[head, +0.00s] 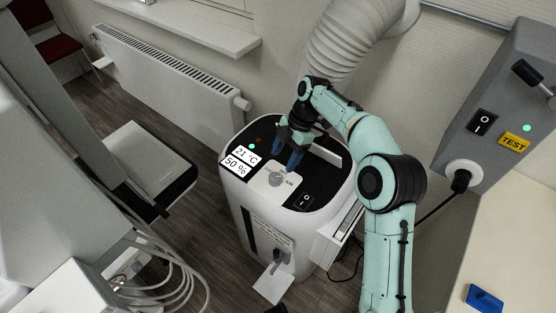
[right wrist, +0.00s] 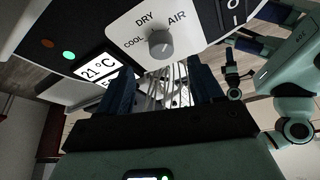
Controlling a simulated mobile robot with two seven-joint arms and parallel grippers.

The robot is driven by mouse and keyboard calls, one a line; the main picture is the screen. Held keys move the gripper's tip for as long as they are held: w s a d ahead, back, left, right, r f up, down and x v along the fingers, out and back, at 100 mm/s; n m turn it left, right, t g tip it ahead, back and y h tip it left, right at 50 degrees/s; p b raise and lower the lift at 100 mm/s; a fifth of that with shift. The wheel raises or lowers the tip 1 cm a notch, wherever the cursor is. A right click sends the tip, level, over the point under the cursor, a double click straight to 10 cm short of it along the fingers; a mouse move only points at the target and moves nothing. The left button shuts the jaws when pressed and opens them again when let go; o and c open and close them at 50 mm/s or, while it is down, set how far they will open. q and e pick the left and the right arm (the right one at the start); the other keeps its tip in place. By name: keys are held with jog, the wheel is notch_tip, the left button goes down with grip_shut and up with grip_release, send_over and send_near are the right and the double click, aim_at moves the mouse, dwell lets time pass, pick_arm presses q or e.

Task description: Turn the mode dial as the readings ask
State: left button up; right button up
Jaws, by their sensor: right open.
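The mode dial (head: 276,180) is a grey knob on a white plate atop a white air unit (head: 250,208). In the right wrist view the dial (right wrist: 161,44) has COOL, DRY and AIR printed around it; I cannot tell which its pointer marks. The display (head: 239,161) reads 21 °C and 50 %; the temperature also shows in the right wrist view (right wrist: 99,67). My right gripper (head: 287,155) is open and empty, its blue fingers above the unit's top behind the dial, apart from it.
A rocker switch (head: 304,201) sits right of the dial. Green (right wrist: 69,56) and orange (right wrist: 47,43) lamps are near the display. A white hose (head: 345,45) rises behind the unit. A grey TEST box (head: 500,100) and a counter (head: 500,245) are at right.

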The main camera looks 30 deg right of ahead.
aim_at(276, 176)
jog(key=shift+s+a+f, duration=0.1)
jog(key=shift+a+f, duration=0.15)
jog(key=shift+f, duration=0.1)
jog(key=b+x, duration=0.1)
jog(key=x, duration=0.5)
jog(key=shift+a+f, duration=0.15)
jog(key=shift+f, duration=0.1)
